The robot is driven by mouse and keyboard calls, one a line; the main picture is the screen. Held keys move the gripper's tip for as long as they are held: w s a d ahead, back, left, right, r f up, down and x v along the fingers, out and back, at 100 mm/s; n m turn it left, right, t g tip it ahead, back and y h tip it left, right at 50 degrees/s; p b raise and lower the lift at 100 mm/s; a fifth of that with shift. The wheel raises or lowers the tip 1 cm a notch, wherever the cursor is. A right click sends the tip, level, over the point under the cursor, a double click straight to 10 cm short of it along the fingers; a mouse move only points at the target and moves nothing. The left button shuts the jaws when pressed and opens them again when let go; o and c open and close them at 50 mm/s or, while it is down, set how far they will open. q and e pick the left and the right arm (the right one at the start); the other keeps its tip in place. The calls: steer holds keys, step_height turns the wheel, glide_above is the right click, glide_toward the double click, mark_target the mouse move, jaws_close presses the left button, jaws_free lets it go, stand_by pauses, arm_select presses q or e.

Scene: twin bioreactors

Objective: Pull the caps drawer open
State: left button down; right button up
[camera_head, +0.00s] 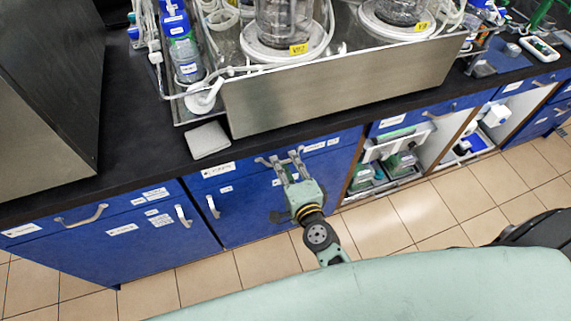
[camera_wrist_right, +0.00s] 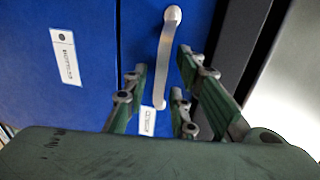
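A blue drawer front (camera_head: 240,171) sits under the black counter, in the middle of the head view. It looks flush with the cabinet; its labels are too small to read, so I cannot confirm which is the caps drawer. My right gripper (camera_head: 284,158) is at this front, fingers pointing at it. In the right wrist view a silver bar handle (camera_wrist_right: 165,55) lies in the gap between the open fingers of the right gripper (camera_wrist_right: 162,68), with space visible on both sides. In the head view the fingers mostly hide the handle. My left gripper is not in view.
A steel tray (camera_head: 340,95) with glass vessels stands on the counter (camera_head: 130,120) above. A grey pad (camera_head: 207,140) lies near the counter edge. Open shelves with bottles (camera_head: 400,160) are to the right. Another blue drawer (camera_head: 85,212) is at left. Tiled floor (camera_head: 430,205) is clear in front.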

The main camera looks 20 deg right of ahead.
steer(key=shift+w, duration=0.15)
steer(key=shift+c, duration=0.5)
jaws_close()
